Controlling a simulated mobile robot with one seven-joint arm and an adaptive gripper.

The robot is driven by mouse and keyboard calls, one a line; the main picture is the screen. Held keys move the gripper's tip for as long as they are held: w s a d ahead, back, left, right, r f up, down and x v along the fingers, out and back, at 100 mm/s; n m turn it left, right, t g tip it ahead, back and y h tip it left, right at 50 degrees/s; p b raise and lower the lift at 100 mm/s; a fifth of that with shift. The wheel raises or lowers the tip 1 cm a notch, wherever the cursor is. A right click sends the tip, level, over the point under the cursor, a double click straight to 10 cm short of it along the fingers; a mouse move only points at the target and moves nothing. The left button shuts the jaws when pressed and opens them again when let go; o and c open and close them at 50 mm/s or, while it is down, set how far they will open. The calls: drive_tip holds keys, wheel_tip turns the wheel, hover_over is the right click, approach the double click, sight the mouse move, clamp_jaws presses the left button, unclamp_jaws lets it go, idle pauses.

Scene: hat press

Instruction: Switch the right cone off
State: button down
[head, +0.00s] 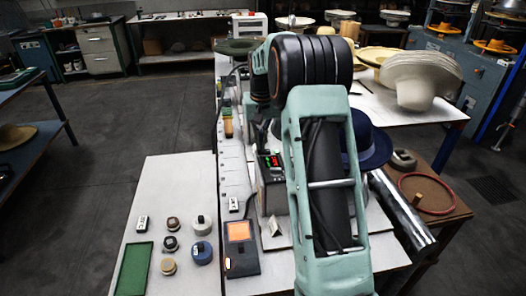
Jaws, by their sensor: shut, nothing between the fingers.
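My arm fills the middle of the head view, and my gripper is not visible in it. I cannot make out a right cone or its switch for certain; my arm hides much of the bench behind it. A dark control box with a lit red and green display (270,161) stands on the bench just left of my arm. A dark blue hat (372,147) sits just right of my arm, partly covered by it; what is beneath it is hidden. A dark device with an orange panel (239,232) lies on the bench nearer the front.
A white side table (150,215) at the front left holds a green tray (134,268) and several small round weights or knobs. A metal cylinder (402,214) lies right of my arm, near a red ring (427,193). Pale hats (420,80) are stacked behind. Floor at left is clear.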

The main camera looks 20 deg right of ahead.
drive_tip(key=shift+f+b, duration=0.3)
drive_tip(key=shift+f, duration=0.3)
drive_tip(key=shift+r, duration=0.1)
drive_tip(key=shift+r+p, duration=2.75)
drive_tip(key=shift+r, duration=0.7)
